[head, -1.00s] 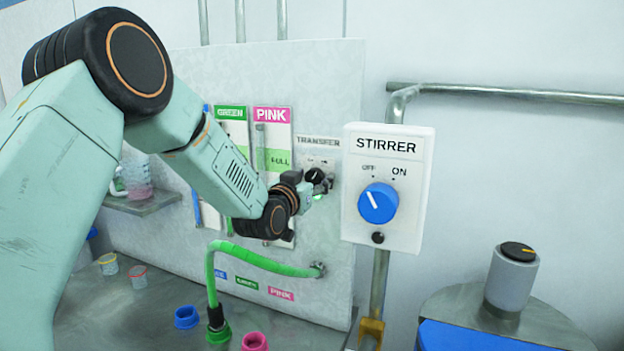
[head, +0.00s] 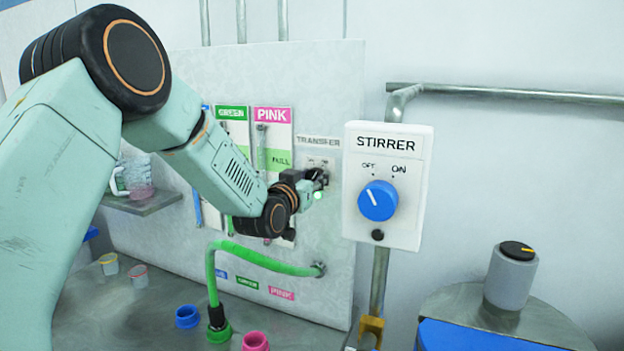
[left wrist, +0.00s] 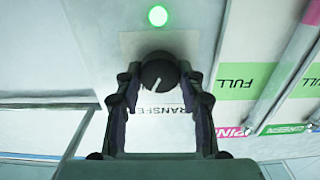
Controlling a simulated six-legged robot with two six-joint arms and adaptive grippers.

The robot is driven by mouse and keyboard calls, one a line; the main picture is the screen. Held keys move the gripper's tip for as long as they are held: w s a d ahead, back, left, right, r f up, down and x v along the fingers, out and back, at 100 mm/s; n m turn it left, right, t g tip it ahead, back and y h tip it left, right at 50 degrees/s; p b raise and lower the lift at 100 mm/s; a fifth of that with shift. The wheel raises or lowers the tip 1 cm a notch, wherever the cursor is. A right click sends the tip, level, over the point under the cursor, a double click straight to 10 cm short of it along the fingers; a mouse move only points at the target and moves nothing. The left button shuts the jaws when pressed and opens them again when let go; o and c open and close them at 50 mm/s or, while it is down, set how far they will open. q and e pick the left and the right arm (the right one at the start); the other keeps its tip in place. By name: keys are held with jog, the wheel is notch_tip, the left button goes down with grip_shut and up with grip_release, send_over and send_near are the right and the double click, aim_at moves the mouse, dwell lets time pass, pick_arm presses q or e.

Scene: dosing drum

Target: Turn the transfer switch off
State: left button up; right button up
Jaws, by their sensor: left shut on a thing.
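In the head view my left gripper (head: 318,178) is at the panel under the TRANSFER label and mostly hides the knob. A green lamp (left wrist: 157,15) is lit beside the switch. My right gripper is out of view.
The white STIRRER box (head: 388,186) with a blue knob stands just right of my left gripper. A green hose (head: 262,262) curves below it. GREEN and PINK gauges (head: 272,150) are to its left. A grey cylinder (head: 511,277) stands at the lower right.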

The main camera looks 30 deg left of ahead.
pick_arm(q)
jog(key=n+b, duration=0.2)
jog(key=shift+f+n, duration=0.25)
jog(key=shift+n, duration=0.15)
jog(key=n+b, duration=0.2)
jog(key=n, duration=0.1)
jog(key=shift+n, duration=0.3)
jog(key=shift+n+b, duration=1.1)
jog(key=shift+n, duration=1.4)
jog(key=o, duration=1.2)
jog(key=shift+w, duration=0.1)
jog(key=shift+r, duration=0.1)
jog(key=shift+a, duration=0.1)
